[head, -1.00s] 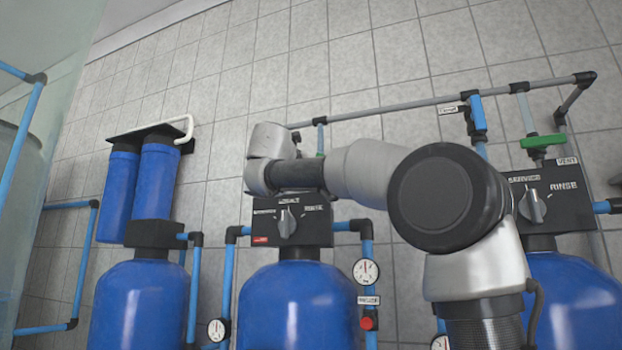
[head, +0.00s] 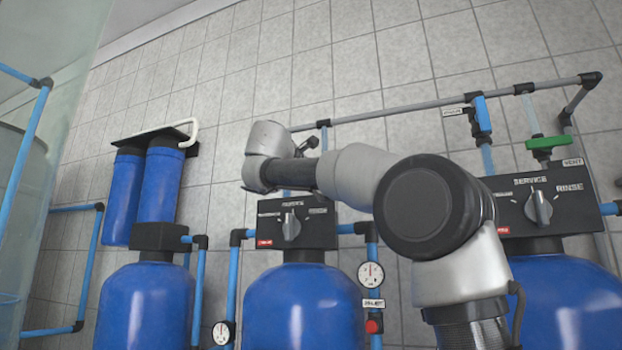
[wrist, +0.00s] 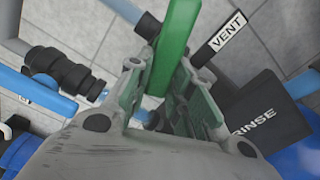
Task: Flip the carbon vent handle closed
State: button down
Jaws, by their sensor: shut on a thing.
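The green vent handle (wrist: 178,40) shows in the wrist view, upright and slanting up from between the fingers of my gripper (wrist: 160,78). The gripper is shut on it. A white VENT label (wrist: 227,33) is just right of the handle. In the head view my gripper and this handle are hidden behind my own wrist, above the middle tank's control box (head: 270,228). A second green handle (head: 547,142), lying crosswise by another VENT label, is at the far right of the head view, apart from my gripper.
A black RINSE box (wrist: 262,112) is close to the right of my gripper in the wrist view. A black fitting on a blue pipe (wrist: 60,70) is to the left. In the head view a grey pipe (head: 430,105) runs across the tiled wall above my arm.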

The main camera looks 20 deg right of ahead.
jog(key=shift+w+a+r+m, duration=0.1)
jog(key=shift+r+m, duration=0.1)
jog(key=shift+m, duration=0.85)
jog(key=shift+r+m, duration=0.2)
jog(key=shift+m, duration=0.85)
jog(key=c, duration=1.3)
grip_release()
jog(key=shift+r, duration=0.1)
jog(key=shift+o, duration=0.2)
jog(key=v, duration=1.2)
